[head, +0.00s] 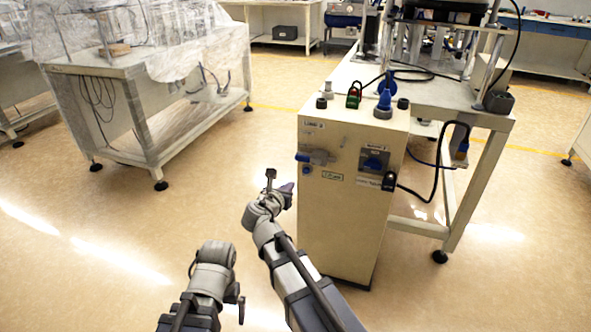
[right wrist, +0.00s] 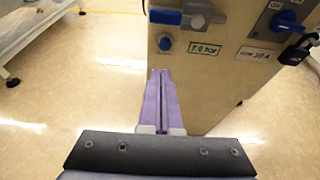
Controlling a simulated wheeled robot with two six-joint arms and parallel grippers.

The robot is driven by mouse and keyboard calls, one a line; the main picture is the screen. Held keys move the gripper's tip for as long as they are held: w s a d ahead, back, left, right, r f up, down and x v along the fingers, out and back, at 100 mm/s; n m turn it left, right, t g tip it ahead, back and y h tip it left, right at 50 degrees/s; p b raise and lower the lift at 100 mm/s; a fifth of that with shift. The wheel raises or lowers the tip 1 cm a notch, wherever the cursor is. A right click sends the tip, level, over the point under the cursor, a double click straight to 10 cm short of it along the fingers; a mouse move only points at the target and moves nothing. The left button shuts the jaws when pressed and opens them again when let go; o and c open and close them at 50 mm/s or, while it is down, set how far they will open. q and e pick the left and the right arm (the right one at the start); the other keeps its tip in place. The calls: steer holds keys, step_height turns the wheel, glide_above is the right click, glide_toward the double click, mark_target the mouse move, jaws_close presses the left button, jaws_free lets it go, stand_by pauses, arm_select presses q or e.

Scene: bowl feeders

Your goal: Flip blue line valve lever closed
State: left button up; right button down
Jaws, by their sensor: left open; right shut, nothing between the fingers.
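The valve (head: 318,157) is on the upper left of the beige cabinet's front. In the right wrist view its blue lever (right wrist: 165,16) lies about horizontal, left of the grey valve body (right wrist: 200,14). In the head view the right gripper (head: 288,188) is left of the cabinet. My left gripper (head: 238,298) is open, low in the head view, its fingers mostly hidden.
The cabinet (head: 340,235) also bears a dark switch with a blue knob (head: 374,162) and a black padlock (head: 389,181). Green and blue fittings stand on its top. A workbench (head: 440,105) adjoins behind it; a plastic-draped table (head: 105,70) stands left. The floor between is clear.

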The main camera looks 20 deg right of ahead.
mark_target(308, 160)
steer(key=b+x, duration=0.4)
steer(key=x, duration=0.6)
steer(key=shift+r+p, duration=1.95)
steer(key=shift+p, duration=0.45)
